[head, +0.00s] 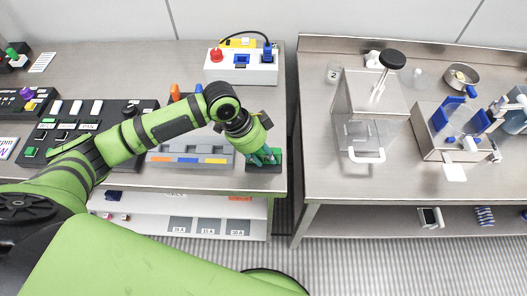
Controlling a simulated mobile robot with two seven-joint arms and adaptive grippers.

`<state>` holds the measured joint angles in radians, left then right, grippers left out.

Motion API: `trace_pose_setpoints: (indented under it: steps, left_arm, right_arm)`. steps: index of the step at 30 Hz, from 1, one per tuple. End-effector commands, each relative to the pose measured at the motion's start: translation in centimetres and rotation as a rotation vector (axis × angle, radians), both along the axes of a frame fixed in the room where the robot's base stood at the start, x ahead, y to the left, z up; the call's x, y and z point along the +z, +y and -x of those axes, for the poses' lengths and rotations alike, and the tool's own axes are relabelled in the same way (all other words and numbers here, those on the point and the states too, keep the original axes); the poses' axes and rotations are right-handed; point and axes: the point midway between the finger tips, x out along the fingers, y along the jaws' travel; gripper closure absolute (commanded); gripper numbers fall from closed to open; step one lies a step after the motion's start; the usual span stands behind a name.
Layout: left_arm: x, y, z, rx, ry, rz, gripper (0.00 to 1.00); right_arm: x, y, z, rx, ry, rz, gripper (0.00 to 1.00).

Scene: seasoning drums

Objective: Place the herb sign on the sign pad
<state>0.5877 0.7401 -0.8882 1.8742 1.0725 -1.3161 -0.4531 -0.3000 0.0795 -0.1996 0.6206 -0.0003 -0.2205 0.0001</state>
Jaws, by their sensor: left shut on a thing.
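My left arm reaches in from the left over the left table. My left gripper (262,153) points down near that table's front right corner. It is shut on a small green thing (265,158), which seems to be the herb sign; the fingers hide much of it. A dark pad (266,169), apparently the sign pad, lies directly below at the table edge. I cannot tell whether the sign touches the pad. My right gripper is not in view.
A grey tray (190,153) with coloured labels is left of the gripper. A white box (240,68) with a blue part stands behind it. A gap separates the left table from the right table (318,180), which holds a clear hopper (365,125) and several containers.

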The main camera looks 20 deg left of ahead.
Motion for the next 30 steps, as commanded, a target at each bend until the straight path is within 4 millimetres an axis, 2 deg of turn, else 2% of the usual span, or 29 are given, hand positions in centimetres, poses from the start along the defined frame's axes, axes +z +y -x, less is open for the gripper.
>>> trace_pose_setpoints:
  steps: [6,7,8,9,18,22,26,30]
  left_arm:
    - [-0.3,0.0,0.0,0.001,0.000,0.001,1.00]
    - [-0.3,0.0,0.0,0.001,0.000,0.001,0.61]
    - [-0.3,0.0,0.0,0.001,0.000,0.000,0.49]
    - [-0.3,0.0,0.0,0.001,0.000,0.000,0.45]
    - [-0.2,0.0,0.0,0.001,0.000,0.000,0.45]
    - [0.6,0.2,0.0,0.001,-0.002,0.000,0.45]
    - [2.6,1.1,0.2,0.001,-0.005,0.000,0.45]
    - [5.4,2.2,0.5,0.001,-0.006,-0.001,0.45]
  right_arm:
    - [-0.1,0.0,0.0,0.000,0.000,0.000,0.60]
    - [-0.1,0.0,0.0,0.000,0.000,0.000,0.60]
    - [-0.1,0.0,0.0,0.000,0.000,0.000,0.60]
    - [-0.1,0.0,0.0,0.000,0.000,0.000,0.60]
    - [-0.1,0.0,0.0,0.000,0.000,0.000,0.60]
    - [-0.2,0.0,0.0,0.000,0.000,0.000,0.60]
    - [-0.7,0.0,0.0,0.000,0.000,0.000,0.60]
    - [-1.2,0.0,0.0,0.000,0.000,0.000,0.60]
